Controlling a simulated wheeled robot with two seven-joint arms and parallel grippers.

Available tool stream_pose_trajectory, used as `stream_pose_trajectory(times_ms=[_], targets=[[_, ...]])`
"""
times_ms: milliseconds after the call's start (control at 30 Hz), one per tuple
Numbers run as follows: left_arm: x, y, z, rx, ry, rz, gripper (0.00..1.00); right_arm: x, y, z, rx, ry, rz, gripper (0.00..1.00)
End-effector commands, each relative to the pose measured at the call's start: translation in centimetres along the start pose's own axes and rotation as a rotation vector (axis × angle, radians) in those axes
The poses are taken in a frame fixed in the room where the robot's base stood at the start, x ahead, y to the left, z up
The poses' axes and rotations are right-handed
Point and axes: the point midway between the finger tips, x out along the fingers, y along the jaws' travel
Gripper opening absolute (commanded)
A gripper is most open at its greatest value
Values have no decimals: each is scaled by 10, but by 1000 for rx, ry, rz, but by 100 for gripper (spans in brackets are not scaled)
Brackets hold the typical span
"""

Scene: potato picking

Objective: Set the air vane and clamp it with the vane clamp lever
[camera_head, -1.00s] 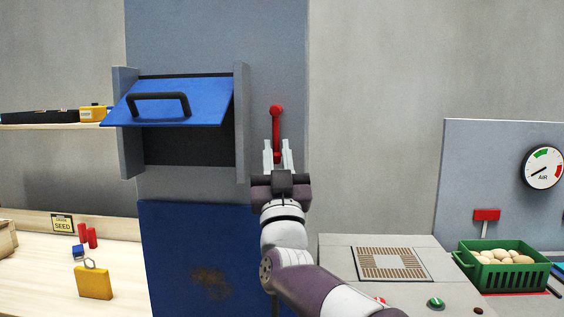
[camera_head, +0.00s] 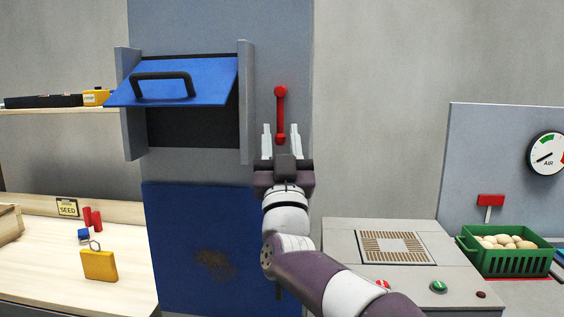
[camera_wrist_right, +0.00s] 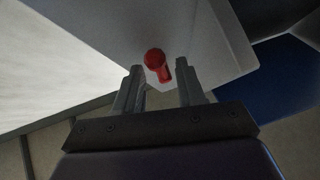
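The blue air vane (camera_head: 212,83) is a tilted flap with a black handle (camera_head: 162,86), between grey side plates on the tall cabinet. The red vane clamp lever (camera_head: 281,115) stands vertical on the panel to its right, with round ends at top and bottom. My right gripper (camera_head: 281,130) is at the lever's lower end, its fingers apart on either side in the head view. In the right wrist view, the lever's red end (camera_wrist_right: 156,62) shows just past the open fingertips, apparently untouched. My left gripper is not in view.
A console with a grille (camera_head: 396,247) and buttons is at the lower right. A green crate of potatoes (camera_head: 512,262) stands by a panel with an air gauge (camera_head: 546,154). A wooden bench with a yellow padlock (camera_head: 100,265) is at left.

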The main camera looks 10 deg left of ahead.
Motion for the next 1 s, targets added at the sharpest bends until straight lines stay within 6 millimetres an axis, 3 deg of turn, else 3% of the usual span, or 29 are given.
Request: stream_pose_trajectory(times_ms=[300, 433, 600, 900, 967, 1000], targets=[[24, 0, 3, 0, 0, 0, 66, -78, 0, 2, 1, -1, -2, 39], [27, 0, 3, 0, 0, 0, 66, -103, 0, 1, 1, -1, -1, 39], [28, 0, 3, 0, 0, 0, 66, -117, 0, 0, 1, 1, -1, 39], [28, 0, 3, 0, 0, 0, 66, -117, -1, 2, 12, -6, -4, 39], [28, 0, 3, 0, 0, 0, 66, -118, -8, 13, 39, -63, -35, 39], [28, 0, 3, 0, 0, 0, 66, -123, -16, 30, 55, -137, -75, 39]])
